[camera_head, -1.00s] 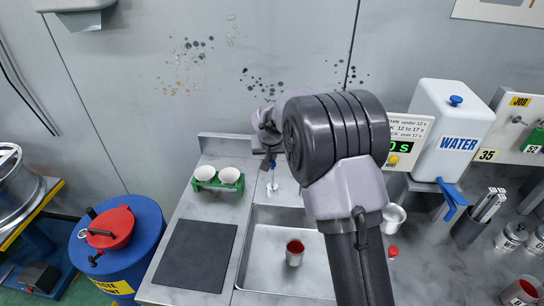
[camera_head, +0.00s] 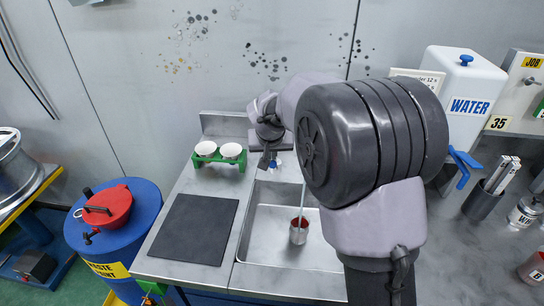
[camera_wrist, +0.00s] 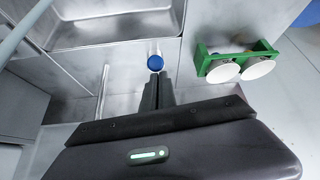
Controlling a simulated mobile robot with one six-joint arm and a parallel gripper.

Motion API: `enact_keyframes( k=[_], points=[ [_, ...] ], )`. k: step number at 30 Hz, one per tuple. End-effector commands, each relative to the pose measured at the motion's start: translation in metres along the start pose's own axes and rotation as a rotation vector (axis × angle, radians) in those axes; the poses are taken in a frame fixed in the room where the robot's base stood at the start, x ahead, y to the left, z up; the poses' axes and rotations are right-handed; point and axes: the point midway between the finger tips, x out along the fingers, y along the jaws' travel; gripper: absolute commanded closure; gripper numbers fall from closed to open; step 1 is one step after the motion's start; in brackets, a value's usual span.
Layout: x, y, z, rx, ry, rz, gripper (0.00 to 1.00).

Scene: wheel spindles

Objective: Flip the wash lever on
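The wash lever's blue knob (camera_head: 274,163) is at the back of the counter behind the sink. In the wrist view the blue knob (camera_wrist: 155,62) is just beyond my fingertips; I cannot tell if they touch. My gripper (camera_wrist: 158,82) points at it with its two dark fingers together and nothing between them. In the head view my gripper (camera_head: 267,157) is at the knob and partly hides it. A metal cup (camera_head: 298,236) with a red rim stands in the sink (camera_head: 262,240). A thin pale-blue stream (camera_head: 302,202) runs down into the cup.
A green holder (camera_head: 241,166) with two white cups is left of the lever. A dark mat (camera_head: 193,229) lies left of the sink. A blue waste drum (camera_head: 147,215) stands further left. The white water tank (camera_head: 455,105) is at right. My arm hides the counter between.

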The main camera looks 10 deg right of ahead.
Motion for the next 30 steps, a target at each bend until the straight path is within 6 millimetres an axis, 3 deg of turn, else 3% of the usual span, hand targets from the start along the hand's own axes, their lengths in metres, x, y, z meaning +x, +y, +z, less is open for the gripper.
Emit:
enact_keyframes(
  k=[1, 9, 30],
  points=[
    [0.008, 0.0, 0.012, 0.003, -0.021, 0.004, 1.0],
    [0.016, -0.001, 0.022, 0.005, -0.032, 0.005, 1.0],
    [0.015, -0.002, 0.021, 0.007, -0.031, 0.002, 1.0]
  ],
)
